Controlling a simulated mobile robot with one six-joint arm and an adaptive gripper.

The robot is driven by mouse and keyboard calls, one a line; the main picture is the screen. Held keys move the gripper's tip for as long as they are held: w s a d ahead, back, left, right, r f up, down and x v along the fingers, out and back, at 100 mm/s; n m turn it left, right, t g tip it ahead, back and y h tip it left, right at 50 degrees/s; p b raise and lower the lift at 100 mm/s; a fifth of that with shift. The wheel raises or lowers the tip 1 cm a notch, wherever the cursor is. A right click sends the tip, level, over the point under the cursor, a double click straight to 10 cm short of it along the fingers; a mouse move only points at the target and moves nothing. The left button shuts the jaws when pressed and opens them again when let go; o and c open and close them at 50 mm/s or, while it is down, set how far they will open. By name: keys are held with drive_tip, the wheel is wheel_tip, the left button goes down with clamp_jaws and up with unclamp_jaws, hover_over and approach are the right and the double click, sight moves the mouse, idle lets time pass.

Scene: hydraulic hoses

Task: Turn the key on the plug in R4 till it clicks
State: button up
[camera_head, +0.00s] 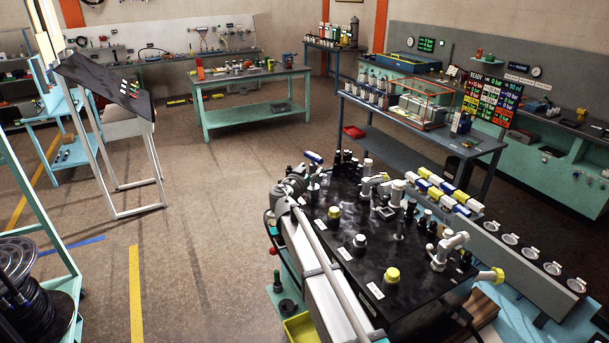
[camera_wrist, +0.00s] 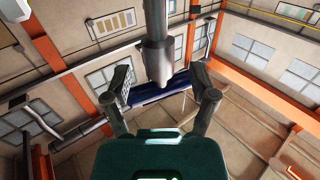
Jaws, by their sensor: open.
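A black panel (camera_head: 345,278) in the front middle of the head view carries several fittings with small white labels, too small to read. A yellow-topped fitting (camera_head: 392,275), a white-topped one (camera_head: 360,241) and another yellow-topped one (camera_head: 334,213) stand along its left side. I cannot tell which is the plug in R4, and I can make out no key. My gripper (camera_wrist: 162,92) shows in the wrist view with its two fingers apart. A grey cylindrical part (camera_wrist: 157,62) shows beyond and between them; I cannot tell what it is. No fitting is visibly held.
Grey elbow fittings (camera_head: 447,246) stand on the panel's right. A row of blue, white and yellow pieces (camera_head: 440,188) lies behind it, beside a grey rail with round openings (camera_head: 530,255). A green bench (camera_head: 250,75) stands farther back. The floor left of the panel is largely clear.

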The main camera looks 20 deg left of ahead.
drive_tip(key=shift+w+d, duration=0.1)
drive_tip(key=shift+w, duration=0.9)
clamp_jaws()
drive_tip(key=m+h, duration=0.1)
drive_tip(key=h, duration=0.1)
drive_tip(key=shift+w+a+m+h, duration=0.1)
drive_tip(key=shift+a+m+h, duration=0.1)
drive_tip(key=shift+m+h, duration=0.2)
drive_tip(key=m+g+h, duration=0.1)
drive_tip(key=h, duration=0.1)
drive_tip(key=shift+m+h, duration=0.4)
drive_tip(key=shift+d, duration=0.15)
